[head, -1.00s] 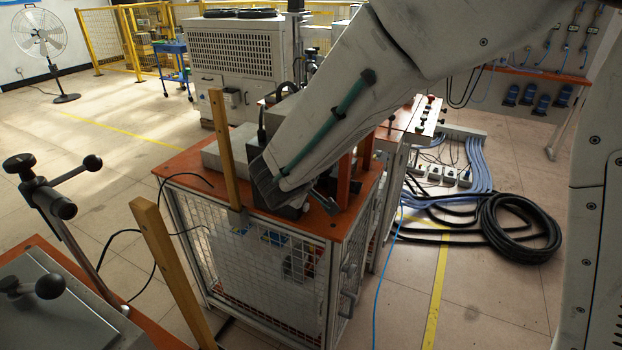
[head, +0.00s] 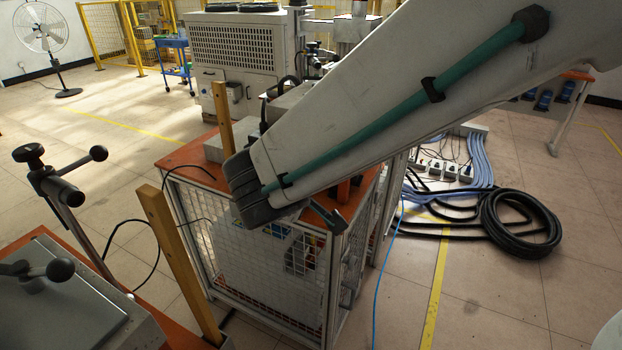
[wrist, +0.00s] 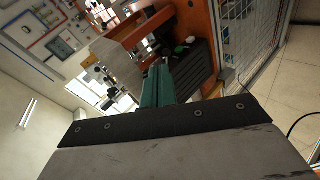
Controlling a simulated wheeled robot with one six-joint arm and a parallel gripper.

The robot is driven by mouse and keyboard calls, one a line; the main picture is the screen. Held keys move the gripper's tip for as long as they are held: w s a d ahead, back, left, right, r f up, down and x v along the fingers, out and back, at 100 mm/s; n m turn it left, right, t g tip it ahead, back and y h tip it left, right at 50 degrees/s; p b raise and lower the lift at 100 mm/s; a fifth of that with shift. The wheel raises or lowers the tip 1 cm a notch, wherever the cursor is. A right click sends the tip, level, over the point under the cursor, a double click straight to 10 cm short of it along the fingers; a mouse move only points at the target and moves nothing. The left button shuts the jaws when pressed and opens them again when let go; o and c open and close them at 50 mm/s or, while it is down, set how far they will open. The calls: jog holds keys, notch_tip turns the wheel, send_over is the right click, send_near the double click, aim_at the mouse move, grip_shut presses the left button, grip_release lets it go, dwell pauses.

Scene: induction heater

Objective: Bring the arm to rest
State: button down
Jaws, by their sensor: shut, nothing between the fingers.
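My arm (head: 400,110) reaches from the upper right across the head view, and its dark lower end is in front of the orange-topped caged bench (head: 187,158). In the head view, the arm hides most of my gripper. In the wrist view, my gripper (wrist: 157,84) shows as two teal fingers side by side beyond a dark bracket. They are shut with nothing between them. The wrist view is strongly tilted, with an orange panel and a dark box (wrist: 193,68) behind the fingers.
Two wooden posts stand near the arm's end, one (head: 176,262) close by and one (head: 223,112) at the bench. A lever-handled machine (head: 75,310) is at lower left. A black hose coil (head: 520,224) and cables lie on the floor at right. Open floor lies at left.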

jog(key=s+d+r+m+g+y, duration=0.1)
jog(key=s+d+m+g, duration=0.3)
jog(key=s+d, duration=0.6)
jog(key=s+d+r+m+g+y, duration=0.2)
jog(key=s+d+m+g, duration=0.3)
jog(key=s+d, duration=0.6)
jog(key=shift+s+d+r+m+y, duration=0.15)
jog(key=shift+d+m+y, duration=0.4)
jog(key=shift+d, duration=0.7)
